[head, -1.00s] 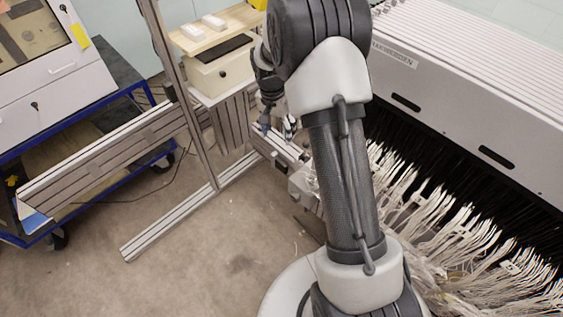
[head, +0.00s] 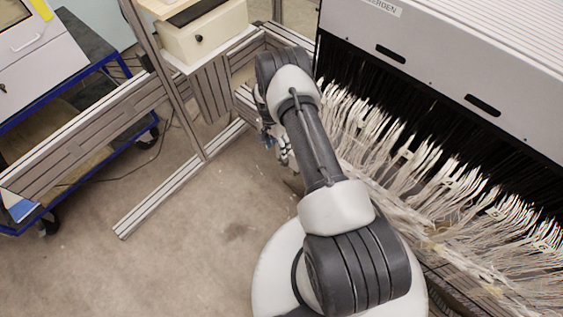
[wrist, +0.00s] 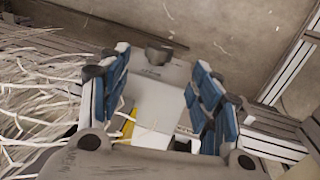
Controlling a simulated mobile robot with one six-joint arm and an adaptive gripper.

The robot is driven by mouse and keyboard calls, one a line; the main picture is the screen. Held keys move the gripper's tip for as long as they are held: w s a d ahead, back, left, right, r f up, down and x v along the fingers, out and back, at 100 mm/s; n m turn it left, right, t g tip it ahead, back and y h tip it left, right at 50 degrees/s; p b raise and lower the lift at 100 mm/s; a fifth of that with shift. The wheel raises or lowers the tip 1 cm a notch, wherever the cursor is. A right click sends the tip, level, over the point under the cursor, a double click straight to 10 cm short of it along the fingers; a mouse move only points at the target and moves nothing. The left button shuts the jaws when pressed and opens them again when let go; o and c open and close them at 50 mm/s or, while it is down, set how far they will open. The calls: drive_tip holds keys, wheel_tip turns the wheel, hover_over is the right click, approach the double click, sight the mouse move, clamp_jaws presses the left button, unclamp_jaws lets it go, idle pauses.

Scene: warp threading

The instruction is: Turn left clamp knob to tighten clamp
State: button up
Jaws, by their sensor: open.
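In the wrist view my gripper (wrist: 160,85) is open, its blue-padded fingers spread left and right. A pale grey block (wrist: 165,88), which looks like the clamp body, shows between and beyond the fingers. A dark, short knob (wrist: 158,54) sits at its far end, near the fingertips. I cannot tell whether any finger touches it. In the head view my gripper (head: 272,143) is small and partly hidden by my arm, beside the end of the metal frame rail. The clamp and knob cannot be made out there.
Pale warp threads (head: 430,180) spread along the machine at right; they also show left of the fingers in the wrist view (wrist: 40,95). Aluminium rails (head: 165,185) stand at left, with a blue-framed cart (head: 95,120) beyond. Open floor (head: 190,260) lies in front.

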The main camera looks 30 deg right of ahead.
sight(282, 161)
drive_tip(key=f+b, duration=0.1)
drive_tip(key=f, duration=0.2)
drive_tip(key=s+f, duration=0.1)
drive_tip(key=f, duration=0.2)
drive_tip(key=f+b, duration=0.1)
drive_tip(key=f, duration=0.2)
drive_tip(key=shift+s+d+f+b, duration=0.35)
drive_tip(key=shift+c, duration=0.2)
drive_tip(key=c, duration=1)
drive_tip(key=shift+s+r+t+y+p, duration=0.2)
drive_tip(key=shift+s+t+y+p, duration=0.15)
drive_tip(key=shift+t+p, duration=0.6)
drive_tip(key=shift+f+t+y+p, duration=0.2)
drive_tip(key=shift+t+y+p, duration=0.05)
drive_tip(key=shift+t+p, duration=0.25)
drive_tip(key=shift+w, duration=0.1)
drive_tip(key=o, duration=1)
